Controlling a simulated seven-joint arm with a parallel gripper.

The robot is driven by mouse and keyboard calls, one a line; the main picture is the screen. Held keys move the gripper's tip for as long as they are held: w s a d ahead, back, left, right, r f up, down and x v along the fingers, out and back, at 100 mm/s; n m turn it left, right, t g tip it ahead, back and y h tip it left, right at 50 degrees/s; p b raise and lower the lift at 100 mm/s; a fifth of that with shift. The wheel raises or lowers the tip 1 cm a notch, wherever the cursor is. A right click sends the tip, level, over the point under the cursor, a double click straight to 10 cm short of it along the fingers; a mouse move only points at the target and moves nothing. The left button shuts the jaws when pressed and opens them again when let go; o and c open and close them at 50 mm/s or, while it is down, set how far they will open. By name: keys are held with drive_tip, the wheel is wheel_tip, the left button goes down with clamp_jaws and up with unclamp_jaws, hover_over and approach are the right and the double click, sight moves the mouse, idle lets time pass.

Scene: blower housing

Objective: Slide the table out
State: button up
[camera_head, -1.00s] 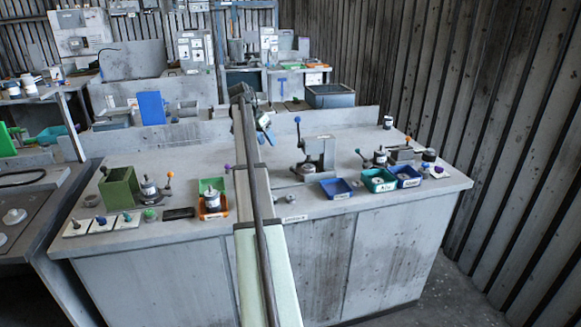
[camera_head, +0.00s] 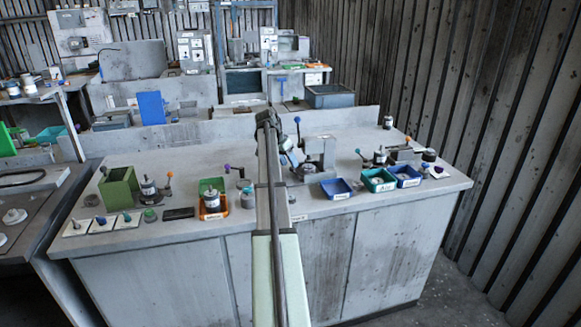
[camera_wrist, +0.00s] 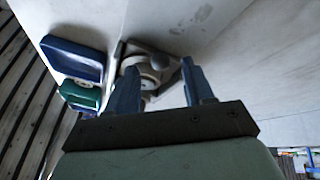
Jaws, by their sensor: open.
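My gripper (camera_head: 288,148) is at the left side of a grey press-like fixture (camera_head: 320,153) on the workbench. The fixture has an upright lever with a blue knob (camera_head: 297,120) and a low base with round metal parts (camera_head: 305,172). In the wrist view my gripper (camera_wrist: 160,85) is open, with its two blue fingers apart. A round metal part (camera_wrist: 143,68) on a plate lies beyond and partly between them. I cannot tell whether the fingers touch it. My arm hides part of the fixture's left side. I cannot clearly pick out the sliding table.
A blue bin (camera_head: 335,189), a green bin (camera_head: 379,181) and another blue bin (camera_head: 404,176) stand right of the fixture. An orange tray (camera_head: 212,208) and a green box (camera_head: 119,187) stand to the left. Bare bench top (camera_head: 350,135) lies behind the fixture.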

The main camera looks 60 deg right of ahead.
drive_tip(key=shift+x, duration=1.4)
drive_tip(key=shift+c, duration=0.3)
clamp_jaws()
